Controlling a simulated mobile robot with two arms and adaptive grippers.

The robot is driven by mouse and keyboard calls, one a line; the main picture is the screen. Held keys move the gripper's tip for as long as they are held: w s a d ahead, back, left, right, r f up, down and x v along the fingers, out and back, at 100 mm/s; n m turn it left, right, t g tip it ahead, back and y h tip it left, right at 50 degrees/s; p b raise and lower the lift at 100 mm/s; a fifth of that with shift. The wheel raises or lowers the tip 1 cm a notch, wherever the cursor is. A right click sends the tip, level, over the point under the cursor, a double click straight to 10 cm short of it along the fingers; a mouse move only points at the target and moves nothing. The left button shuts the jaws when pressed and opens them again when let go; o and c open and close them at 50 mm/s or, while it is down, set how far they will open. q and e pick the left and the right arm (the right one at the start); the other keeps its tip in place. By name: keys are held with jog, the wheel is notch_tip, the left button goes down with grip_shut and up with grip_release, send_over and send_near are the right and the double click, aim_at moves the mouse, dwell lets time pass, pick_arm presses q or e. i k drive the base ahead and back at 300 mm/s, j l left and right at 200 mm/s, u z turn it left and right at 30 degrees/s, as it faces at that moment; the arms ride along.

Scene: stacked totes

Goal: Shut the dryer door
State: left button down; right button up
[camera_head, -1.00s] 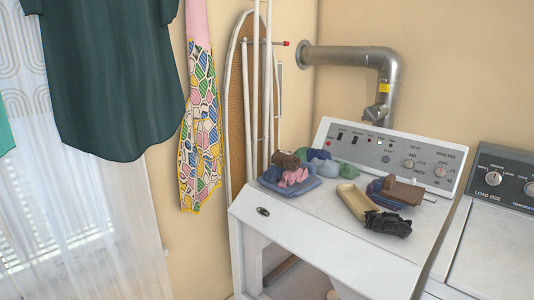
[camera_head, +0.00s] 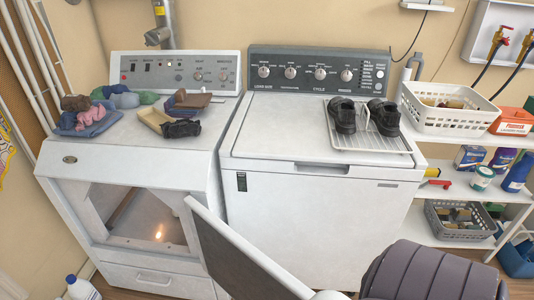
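The white dryer (camera_head: 140,158) stands at the left, its square front opening (camera_head: 138,218) uncovered and a small light glowing inside. The dryer door (camera_head: 240,262) is open. It swings out toward me from the right side of the opening, a flat panel with a white edge and a grey-brown face, its near end running to the bottom of the picture. Neither of my grippers shows in the view.
A white washer (camera_head: 310,200) stands right of the dryer, with dark shoes (camera_head: 343,115) on a rack. Folded clothes (camera_head: 85,120) lie on the dryer. Shelves with a white basket (camera_head: 440,118) are at right. A grey ribbed rounded object (camera_head: 430,272) fills the bottom right.

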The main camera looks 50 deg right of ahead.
aim_at(242, 270)
jog(key=k+l+u, duration=0.15)
jog(key=l, duration=0.3)
jog(key=k+l+u, duration=0.15)
jog(key=l, duration=0.25)
jog(key=k+l+u, duration=0.15)
jog(key=k+l, duration=0.15)
jog(key=i+l+u, duration=0.15)
jog(key=l, duration=0.6)
jog(key=l+u, duration=0.1)
jog(key=l, duration=0.6)
